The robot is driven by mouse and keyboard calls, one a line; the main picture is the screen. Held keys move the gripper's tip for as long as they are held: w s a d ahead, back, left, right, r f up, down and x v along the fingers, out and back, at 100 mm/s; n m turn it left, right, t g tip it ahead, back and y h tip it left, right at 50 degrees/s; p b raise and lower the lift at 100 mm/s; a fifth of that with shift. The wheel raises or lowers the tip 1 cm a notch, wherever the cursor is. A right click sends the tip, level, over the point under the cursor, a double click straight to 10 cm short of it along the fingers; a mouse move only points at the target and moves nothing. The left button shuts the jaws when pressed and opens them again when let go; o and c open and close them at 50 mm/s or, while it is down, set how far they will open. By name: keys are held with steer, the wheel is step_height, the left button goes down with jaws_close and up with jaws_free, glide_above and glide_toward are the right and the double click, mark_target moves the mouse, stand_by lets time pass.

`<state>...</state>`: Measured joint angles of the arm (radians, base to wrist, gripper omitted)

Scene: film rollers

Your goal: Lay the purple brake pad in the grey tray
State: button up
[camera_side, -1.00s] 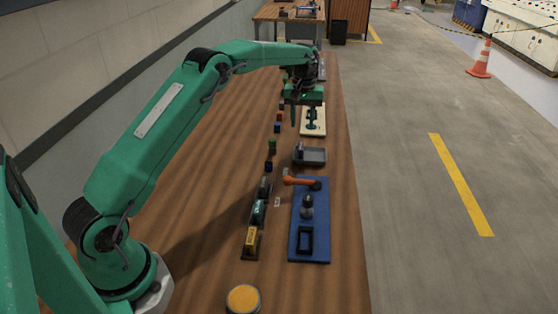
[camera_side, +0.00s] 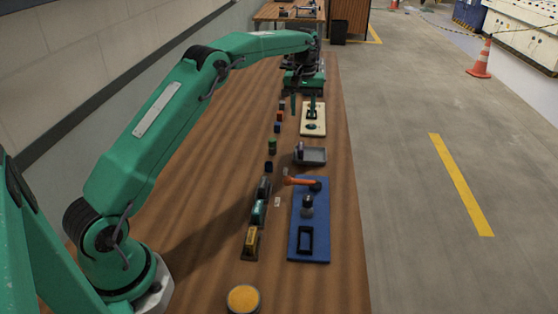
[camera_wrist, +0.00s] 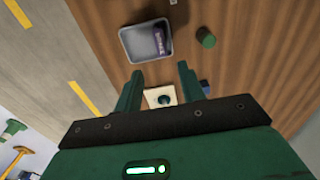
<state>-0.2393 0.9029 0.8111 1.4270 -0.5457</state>
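The grey tray (camera_side: 318,160) lies on the bench; it is also near the top of the wrist view (camera_wrist: 128,48). The purple brake pad (camera_wrist: 159,36) is inside the tray, near its right wall in the wrist view, with a pale label on it. In the side view it is small and dark; whether it lies fully flat or leans on the wall I cannot tell. My gripper (camera_side: 303,104) is above the bench at the far side of the tray, over the cream board. Its fingers stand apart in the wrist view (camera_wrist: 159,84), with nothing held between them.
The cream board (camera_side: 313,120) with a dark fitting lies beneath my gripper. A green cylinder (camera_wrist: 206,38) and a blue block (camera_wrist: 205,87) stand beside the tray. A blue board (camera_side: 312,240) with an orange-handled part lies nearer. Bare bench is left of the parts row.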

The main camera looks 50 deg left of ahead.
steer(key=s+d+r+m+t, duration=0.1)
steer(key=s+d+r+m, duration=0.1)
steer(key=s+d+r, duration=0.45)
steer(key=s+d+r+m+t, duration=0.2)
steer(key=s+d+r, duration=0.1)
steer(key=s+r, duration=0.55)
steer(key=s+d+f+m+t, duration=0.1)
steer(key=s+d+f+m, duration=0.1)
steer(key=s, duration=0.9)
steer(key=s+d+f+m+t, duration=0.1)
steer(key=s+d+f+m, duration=0.2)
steer(key=s, duration=0.9)
steer(key=shift+s+d+f+t, duration=0.2)
steer(key=shift+f+t, duration=0.1)
steer(key=shift+f, duration=0.1)
